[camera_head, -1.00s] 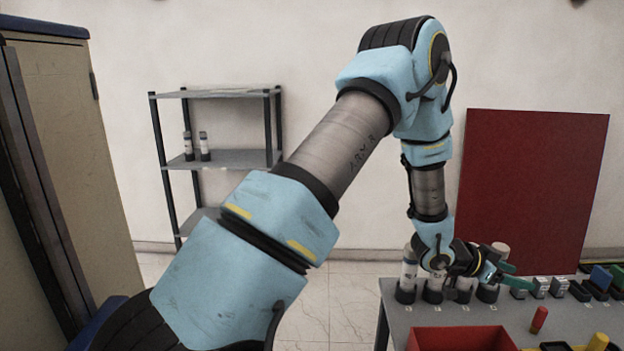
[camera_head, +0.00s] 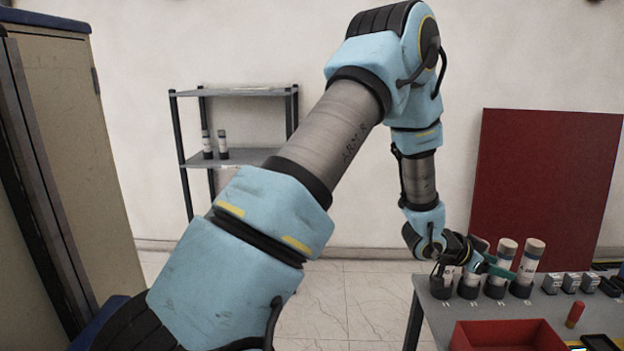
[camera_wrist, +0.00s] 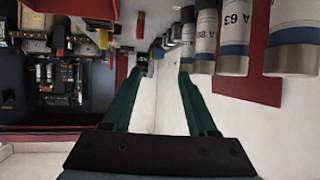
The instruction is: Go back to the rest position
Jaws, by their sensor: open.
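My gripper (camera_head: 492,266) has green fingers and hangs at the left part of the grey table, by the row of labelled white cylinders. In the wrist view my gripper (camera_wrist: 160,78) is open, with nothing between its fingers. The cylinders stand upright in dark holders; the rightmost cylinder (camera_head: 531,262) shows beside another cylinder (camera_head: 505,255). My wrist hides part of the left ones. In the wrist view a cylinder marked A 63 (camera_wrist: 236,40) is to the right of the fingers, apart from them.
A red bin (camera_head: 508,337) sits at the table's front, with a red cylinder (camera_head: 575,314) and small grey blocks (camera_head: 571,283) to its right. A red panel (camera_head: 545,190) stands behind. A shelf (camera_head: 240,159) and tan cabinet (camera_head: 70,150) are at left; tiled floor (camera_head: 350,300) lies between.

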